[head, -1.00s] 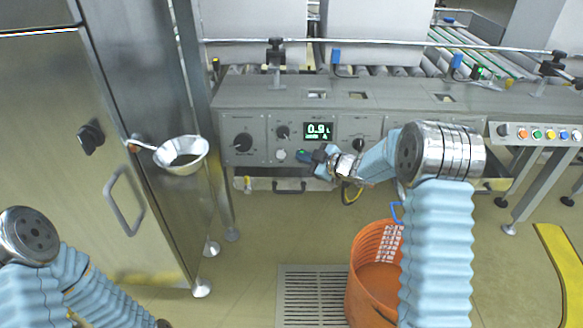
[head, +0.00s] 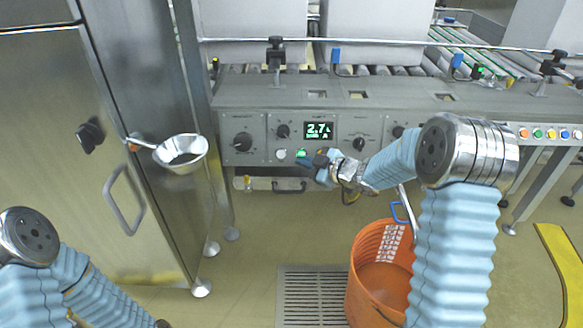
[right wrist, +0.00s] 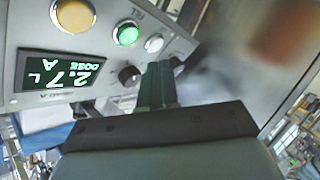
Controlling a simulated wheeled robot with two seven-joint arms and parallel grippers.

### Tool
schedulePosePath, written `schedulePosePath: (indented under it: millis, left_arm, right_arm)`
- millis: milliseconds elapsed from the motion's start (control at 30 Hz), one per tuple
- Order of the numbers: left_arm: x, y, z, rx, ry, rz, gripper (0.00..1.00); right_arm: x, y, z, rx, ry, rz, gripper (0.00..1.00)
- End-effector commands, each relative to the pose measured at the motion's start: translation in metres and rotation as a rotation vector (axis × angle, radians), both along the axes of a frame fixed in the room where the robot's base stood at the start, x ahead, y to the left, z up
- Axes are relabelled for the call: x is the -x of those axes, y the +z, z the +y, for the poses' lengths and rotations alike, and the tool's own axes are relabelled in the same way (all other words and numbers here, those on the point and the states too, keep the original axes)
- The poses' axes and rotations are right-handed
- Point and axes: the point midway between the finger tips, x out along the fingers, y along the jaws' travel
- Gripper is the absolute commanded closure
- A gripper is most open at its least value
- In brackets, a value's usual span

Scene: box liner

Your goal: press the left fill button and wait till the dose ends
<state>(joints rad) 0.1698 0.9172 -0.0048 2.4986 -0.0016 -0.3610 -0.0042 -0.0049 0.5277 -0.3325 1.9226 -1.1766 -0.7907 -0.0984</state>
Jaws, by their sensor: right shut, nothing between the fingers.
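The grey control panel (head: 258,150) has a dark display (head: 319,130) reading 2.7. In the right wrist view the display (right wrist: 60,73) reads 2.7 L, DOSE A. A green button (head: 301,154) below the display is lit. It also shows lit and uncovered in the right wrist view (right wrist: 127,33), between an orange button (right wrist: 74,15) and a white button (right wrist: 154,43). My right gripper (head: 304,163) is shut and empty, just below the green button and apart from it. Its closed fingers show in the right wrist view (right wrist: 157,85). My left gripper is out of view.
Black knobs (head: 242,142) stand out from the panel. An orange bucket (head: 370,290) stands on the floor below, next to a floor grate (head: 312,297). A steel cabinet (head: 60,190) with a metal funnel (head: 182,153) is at the left. The floor before the panel is partly clear.

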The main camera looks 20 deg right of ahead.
Motion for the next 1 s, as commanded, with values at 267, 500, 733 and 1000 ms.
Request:
schedulePosePath:
  millis: [267,500,733,1000]
  left_arm:
    - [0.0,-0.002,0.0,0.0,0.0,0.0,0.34]
    - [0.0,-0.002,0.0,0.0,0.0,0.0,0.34]
    - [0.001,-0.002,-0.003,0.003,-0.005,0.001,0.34]
    - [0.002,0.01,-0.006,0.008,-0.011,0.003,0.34]
  right_arm:
    - [0.018,0.006,0.005,0.001,0.001,0.0,1.0]
    - [0.019,0.007,0.005,0.001,0.001,0.001,1.0]
    - [0.019,0.006,0.005,0.001,0.0,0.0,1.0]
    - [0.064,-0.11,0.033,-0.217,-0.242,0.416,1.0]
